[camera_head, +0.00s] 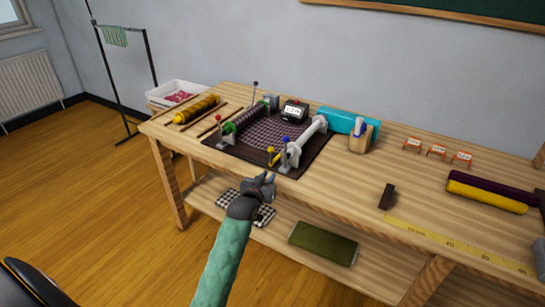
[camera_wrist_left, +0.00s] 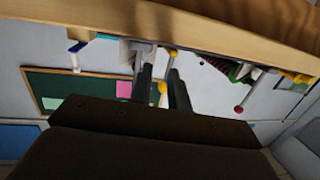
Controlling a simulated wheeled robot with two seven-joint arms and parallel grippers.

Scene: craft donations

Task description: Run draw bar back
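A small winding machine stands on a dark mat (camera_head: 225,158) on the wooden table, with checked cloth (camera_head: 268,134) between a dark-wound roller (camera_head: 250,118) and a white roller (camera_head: 312,128). A red-knobbed lever (camera_head: 219,119) is at its left end. A yellow knob (camera_head: 270,149) and a blue knob (camera_head: 285,139) stand near its front right. I cannot tell which part is the draw bar. My left gripper (camera_head: 268,180) is in front of the table edge, short of the yellow knob. In the left wrist view its fingers (camera_wrist_left: 162,92) are apart, with a yellow ball visible between them. My right gripper is out of view.
A yellow roll (camera_head: 197,109) and sticks lie left; a white bin (camera_head: 178,92) stands beyond. A yellow ruler (camera_head: 455,246) runs along the front edge.

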